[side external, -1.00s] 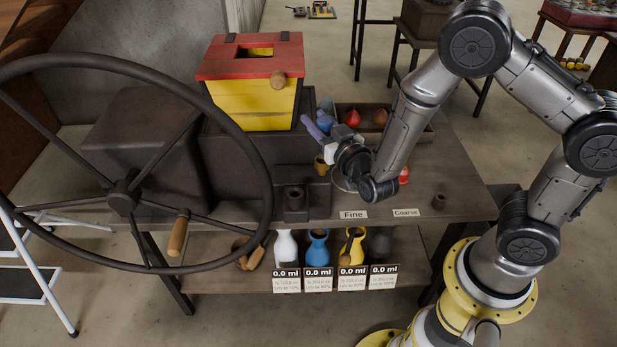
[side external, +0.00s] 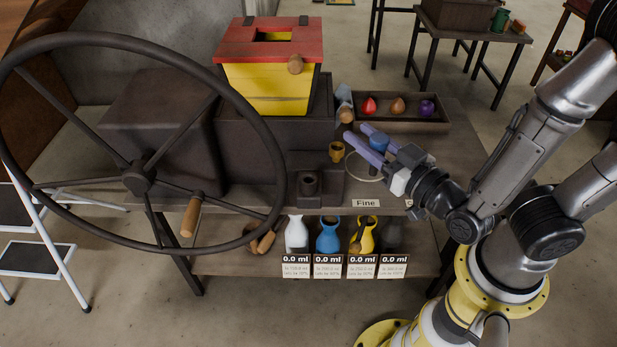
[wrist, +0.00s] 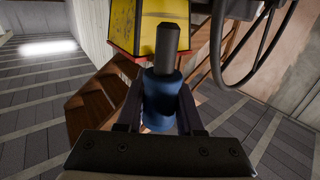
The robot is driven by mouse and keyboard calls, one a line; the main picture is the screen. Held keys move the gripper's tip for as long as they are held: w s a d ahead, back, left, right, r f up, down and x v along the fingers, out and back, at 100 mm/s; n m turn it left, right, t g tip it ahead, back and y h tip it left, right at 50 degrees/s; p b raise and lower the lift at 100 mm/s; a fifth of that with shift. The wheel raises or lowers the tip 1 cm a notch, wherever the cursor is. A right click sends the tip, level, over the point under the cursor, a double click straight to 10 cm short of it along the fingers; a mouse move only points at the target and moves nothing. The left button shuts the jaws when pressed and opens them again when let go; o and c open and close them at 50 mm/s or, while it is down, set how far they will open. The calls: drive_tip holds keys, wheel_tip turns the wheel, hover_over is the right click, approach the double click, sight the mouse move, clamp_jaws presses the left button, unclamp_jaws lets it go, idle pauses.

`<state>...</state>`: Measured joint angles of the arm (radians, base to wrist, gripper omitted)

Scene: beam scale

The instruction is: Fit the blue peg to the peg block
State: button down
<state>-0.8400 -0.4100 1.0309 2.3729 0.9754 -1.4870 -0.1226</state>
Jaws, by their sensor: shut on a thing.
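My gripper (side external: 371,143) is shut on the blue peg (side external: 378,142), above the right part of the table. In the wrist view, the blue peg (wrist: 160,98) sits between the two fingers of my gripper (wrist: 158,108), with its dark grey shaft pointing away from the palm. A small dark block with a raised round socket (side external: 309,184), which looks like the peg block, stands at the table's front, left of and apart from my gripper. The socket's inside is too small to make out. The peg block is not seen in the wrist view.
A large spoked wheel (side external: 137,179) stands at the left front. A yellow box with a red lid (side external: 267,90) is behind the block. A brass cup (side external: 337,151) lies between block and gripper. A tray (side external: 400,126) holds red, brown and purple pieces. Bottles stand on the lower shelf.

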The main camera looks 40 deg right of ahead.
drive_tip(key=w+a+f, duration=0.1)
drive_tip(key=w+f, duration=0.3)
drive_tip(key=w+a+f, duration=0.1)
drive_tip(key=w+f, duration=0.2)
drive_tip(key=w, duration=0.2)
drive_tip(key=w+a+f, duration=0.1)
drive_tip(key=w+f, duration=0.3)
drive_tip(key=shift+w+f, duration=0.35)
drive_tip(key=shift+f, duration=0.45)
drive_tip(key=shift+f, duration=0.15)
drive_tip(key=c, duration=0.5)
unclamp_jaws()
drive_tip(key=shift+c, duration=0.2)
